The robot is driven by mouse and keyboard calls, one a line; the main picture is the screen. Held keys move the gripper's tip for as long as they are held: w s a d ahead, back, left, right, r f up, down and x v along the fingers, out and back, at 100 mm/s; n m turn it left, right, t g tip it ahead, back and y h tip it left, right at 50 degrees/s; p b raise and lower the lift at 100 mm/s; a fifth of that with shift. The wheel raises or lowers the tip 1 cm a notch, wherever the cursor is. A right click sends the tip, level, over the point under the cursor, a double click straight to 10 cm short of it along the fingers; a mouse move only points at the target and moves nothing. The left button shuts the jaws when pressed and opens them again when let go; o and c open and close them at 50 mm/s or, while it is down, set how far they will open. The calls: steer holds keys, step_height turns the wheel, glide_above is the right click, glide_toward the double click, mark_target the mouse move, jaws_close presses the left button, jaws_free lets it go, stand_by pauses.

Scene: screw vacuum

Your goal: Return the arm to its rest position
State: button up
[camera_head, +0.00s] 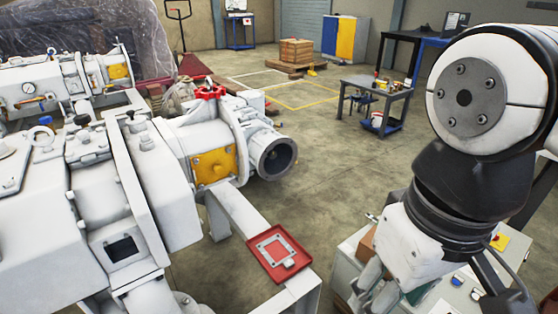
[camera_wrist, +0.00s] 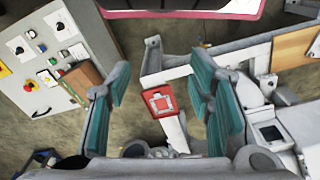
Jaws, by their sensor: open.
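My arm comes in from the right side of the head view, with its white and dark links bent downward. My gripper (camera_head: 372,297) hangs at the lower right of that view, beside a control cabinet and to the right of the red tray. The wrist view shows my gripper (camera_wrist: 162,95) with its two teal-padded fingers wide apart and nothing between the pads. The red tray (camera_wrist: 156,110) shows in the gap between the fingers, farther off than the fingertips. In the head view the red tray (camera_head: 264,260) lies on a white frame beam and holds a grey square plate.
A large white vacuum machine (camera_head: 150,190) with a yellow plate (camera_head: 212,167) and red handwheel (camera_head: 210,92) fills the left. The control cabinet (camera_wrist: 42,58) with buttons stands close to my gripper. A work table (camera_head: 378,90) is farther back. The middle floor is open.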

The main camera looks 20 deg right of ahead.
stand_by(0.7)
step_height(320, 180, up, 24)
steer(key=t+p, duration=0.3)
steer(key=p, duration=1.9)
steer(key=shift+r+t+p, duration=0.15)
steer(key=shift+t+p, duration=0.15)
